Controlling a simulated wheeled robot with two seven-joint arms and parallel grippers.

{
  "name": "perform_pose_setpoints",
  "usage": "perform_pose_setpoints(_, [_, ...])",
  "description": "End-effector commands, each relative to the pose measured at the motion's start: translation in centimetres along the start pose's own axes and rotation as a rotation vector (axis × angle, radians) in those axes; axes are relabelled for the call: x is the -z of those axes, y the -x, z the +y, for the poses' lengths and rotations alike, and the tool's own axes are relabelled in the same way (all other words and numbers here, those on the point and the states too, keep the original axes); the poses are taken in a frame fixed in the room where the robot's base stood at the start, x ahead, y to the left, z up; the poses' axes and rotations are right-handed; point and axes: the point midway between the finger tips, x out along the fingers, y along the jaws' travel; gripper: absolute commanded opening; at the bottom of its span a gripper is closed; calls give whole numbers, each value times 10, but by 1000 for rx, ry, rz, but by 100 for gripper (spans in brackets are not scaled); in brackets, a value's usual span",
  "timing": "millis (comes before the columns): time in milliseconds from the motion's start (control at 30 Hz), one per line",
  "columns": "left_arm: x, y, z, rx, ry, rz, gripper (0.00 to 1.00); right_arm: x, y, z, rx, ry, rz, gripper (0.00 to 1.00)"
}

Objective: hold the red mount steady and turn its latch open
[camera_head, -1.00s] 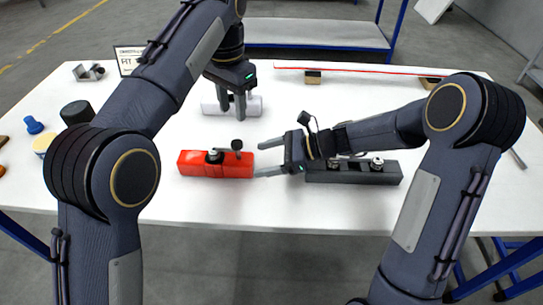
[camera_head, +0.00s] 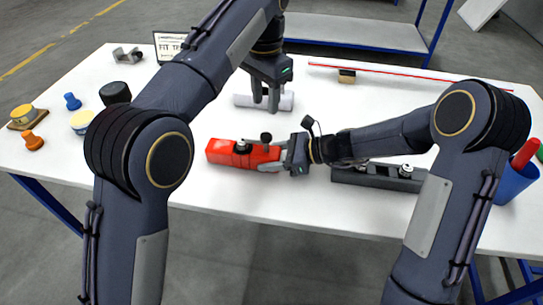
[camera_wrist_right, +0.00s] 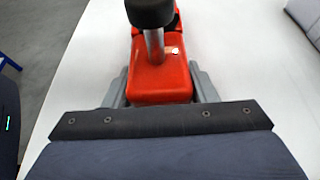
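The red mount (camera_head: 225,152) lies on the white table, left of my right gripper. A dark round fitting (camera_head: 243,147) sits on its top, and the latch's black knob (camera_head: 266,137) stands near its right end. In the right wrist view the knob (camera_wrist_right: 150,12) is on a metal post above the red body (camera_wrist_right: 160,82). My right gripper (camera_head: 272,155) has its fingers on both sides of that end, apparently touching it. My left gripper (camera_head: 266,108) points down behind the mount, fingers apart, in front of a pale block (camera_head: 285,101); whether it touches that block is unclear.
A dark grey mount (camera_head: 380,178) lies right of the red one, partly behind my right arm. A blue cup (camera_head: 515,182) with a red object stands at the right edge. Small parts and a black cylinder (camera_head: 115,92) lie left. The table front is clear.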

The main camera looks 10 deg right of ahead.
Motion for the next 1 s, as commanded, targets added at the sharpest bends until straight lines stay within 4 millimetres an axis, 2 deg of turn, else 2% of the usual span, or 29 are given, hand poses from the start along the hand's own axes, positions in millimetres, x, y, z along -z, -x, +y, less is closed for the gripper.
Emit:
perform_pose_setpoints(33, [0,0,0,0,0,0,36,0,0,0,0,0,0,45])
perform_pose_setpoints(200, [0,0,0,0,0,0,36,0,0,0,0,0,0,24])
perform_pose_setpoints(300, [0,0,0,0,12,0,48,0,0,0,0,0,0,24])
perform_pose_setpoints(433, [0,2,0,0,119,0,48,0,0,0,0,0,0,24])
perform_pose_setpoints(567, [0,6,0,1,366,1,48,0,0,0,0,0,0,24])
perform_pose_setpoints(800, [1,15,0,0,940,1,48,0,0,0,0,0,0,24])
perform_pose_setpoints(1000, [0,20,0,0,1285,1,48,0,0,0,0,0,0,24])
